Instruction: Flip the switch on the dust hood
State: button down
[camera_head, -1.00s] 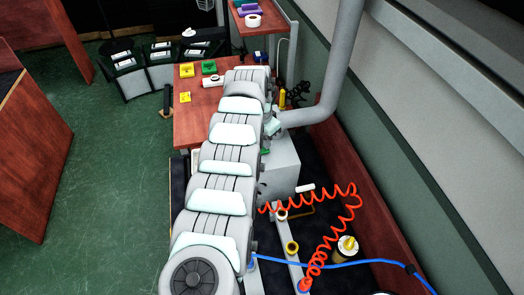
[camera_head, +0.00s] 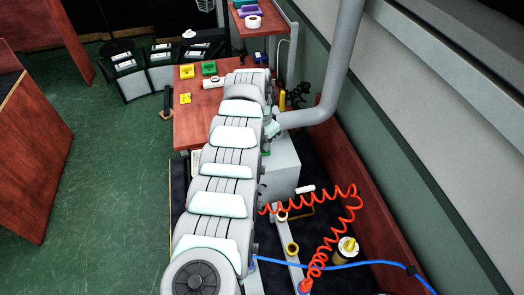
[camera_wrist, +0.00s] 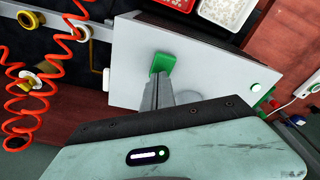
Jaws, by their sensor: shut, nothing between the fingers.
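The dust hood, a light grey box (camera_head: 283,168) with a fat grey duct, stands right of my arm in the head view. In the wrist view its pale panel (camera_wrist: 128,70) fills the upper middle, and a green switch (camera_wrist: 163,62) sits on it. My gripper (camera_wrist: 159,80) is shut and empty. Its fingertips are at the lower edge of the green switch, overlapping it in the picture; I cannot tell whether they touch. In the head view my arm hides most of the gripper and the switch.
A coiled orange hose (camera_head: 318,198) and a blue hose (camera_head: 345,265) lie right of my arm. The duct (camera_head: 340,80) rises beside the wall. A reddish table (camera_head: 195,125) with small yellow and green items stands beyond.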

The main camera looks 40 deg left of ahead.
notch_tip(320, 180, up, 6)
jog(key=p, duration=0.2)
jog(key=shift+r+p, duration=0.25)
jog(key=shift+p, duration=0.15)
dwell(0.4)
